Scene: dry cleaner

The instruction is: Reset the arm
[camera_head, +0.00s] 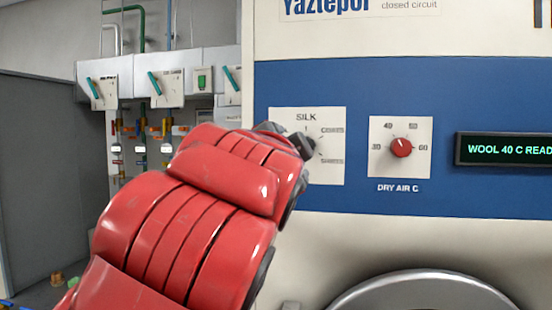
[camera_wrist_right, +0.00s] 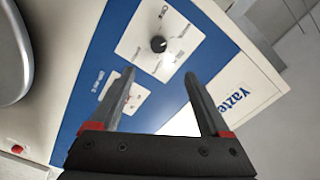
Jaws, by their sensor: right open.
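The red arm in the head view is mine and reaches up from the lower left to the machine's blue control panel. It hides most of its own gripper and the left part of the white SILK dial plate (camera_head: 330,168). In the right wrist view my right gripper (camera_wrist_right: 160,76) is open, with nothing between its fingers. Beyond the fingertips is the dial plate (camera_wrist_right: 178,33) with its black knob (camera_wrist_right: 158,44). The fingers look apart from the knob, but the exact gap cannot be told. My left gripper is not in view.
Right of the SILK plate are the red DRY AIR knob (camera_head: 401,147) and a display (camera_head: 506,149) reading WOOL 40 C READ. A round metal door (camera_head: 420,290) is below. Valves with teal handles (camera_head: 155,84) and pipes are at the back left.

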